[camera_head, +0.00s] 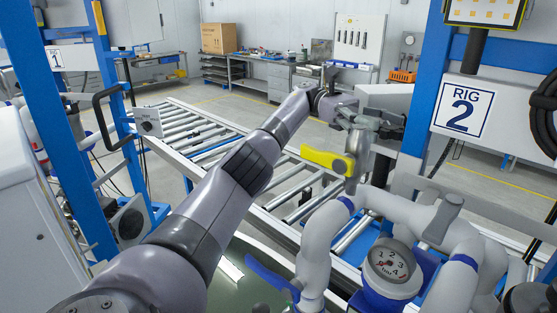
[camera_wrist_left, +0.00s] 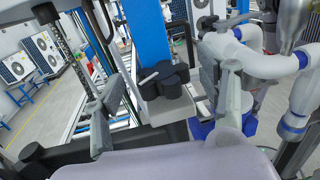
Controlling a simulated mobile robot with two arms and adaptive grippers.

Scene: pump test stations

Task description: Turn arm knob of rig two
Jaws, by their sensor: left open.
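The rig two sign (camera_head: 463,108) is on a white panel at the right of the head view. In the left wrist view a black lobed knob (camera_wrist_left: 166,84) with a light pin or lever sits on a grey box (camera_wrist_left: 165,109) at the foot of a blue post. My left gripper (camera_head: 352,112) is open at the end of my outstretched left arm, by the rig's grey box. In the wrist view its two fingers (camera_wrist_left: 165,105) stand apart, one on each side of the knob; I see no clear contact. The knob is hidden or unclear in the head view.
A yellow valve handle (camera_head: 328,160) is just below my left gripper. Thick grey pipes with a dial gauge (camera_head: 390,265) and a blue lever (camera_head: 270,278) are close at the lower right. A roller conveyor (camera_head: 205,135) runs behind my arm. Workbenches stand far back.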

